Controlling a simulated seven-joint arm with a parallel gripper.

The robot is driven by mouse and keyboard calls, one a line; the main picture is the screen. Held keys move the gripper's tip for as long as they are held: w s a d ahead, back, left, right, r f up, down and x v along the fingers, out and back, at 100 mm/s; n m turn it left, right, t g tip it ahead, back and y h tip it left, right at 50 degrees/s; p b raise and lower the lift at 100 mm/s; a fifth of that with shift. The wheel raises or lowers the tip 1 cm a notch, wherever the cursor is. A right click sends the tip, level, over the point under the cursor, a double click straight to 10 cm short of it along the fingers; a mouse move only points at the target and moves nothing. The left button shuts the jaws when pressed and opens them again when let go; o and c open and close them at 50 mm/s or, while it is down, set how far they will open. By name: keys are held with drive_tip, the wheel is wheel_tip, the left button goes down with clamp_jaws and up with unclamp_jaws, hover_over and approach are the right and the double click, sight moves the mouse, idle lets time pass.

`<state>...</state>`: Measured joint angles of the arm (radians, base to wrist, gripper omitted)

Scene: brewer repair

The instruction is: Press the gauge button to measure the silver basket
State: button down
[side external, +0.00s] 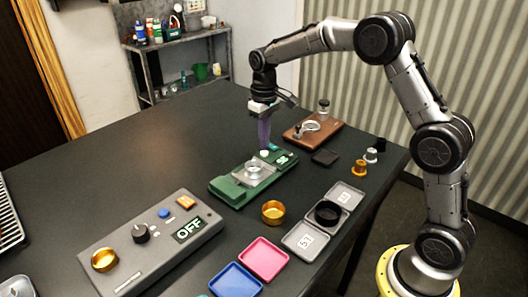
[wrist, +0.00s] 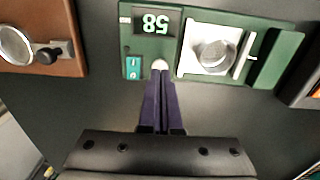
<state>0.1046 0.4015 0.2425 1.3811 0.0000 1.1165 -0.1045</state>
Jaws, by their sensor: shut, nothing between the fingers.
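The green gauge (side external: 232,190) lies on the dark table, with a lit two-digit display (side external: 285,159) at one end. The silver basket (side external: 254,169) sits in the gauge's pale square holder; it also shows in the wrist view (wrist: 216,55).
A wooden board (side external: 315,134) with a metal tool stands behind the gauge. A gold basket (side external: 273,212), a black ring (side external: 327,213) on grey trays, and pink (side external: 263,258) and blue (side external: 236,281) trays are in front. A grey control box (side external: 150,245) reading OFF is at left.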

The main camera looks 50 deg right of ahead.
drive_tip(key=shift+f, duration=0.5)
drive_tip(key=shift+f, duration=0.5)
idle(0.3)
drive_tip(key=shift+r, duration=2.25)
drive_tip(key=shift+r, duration=0.15)
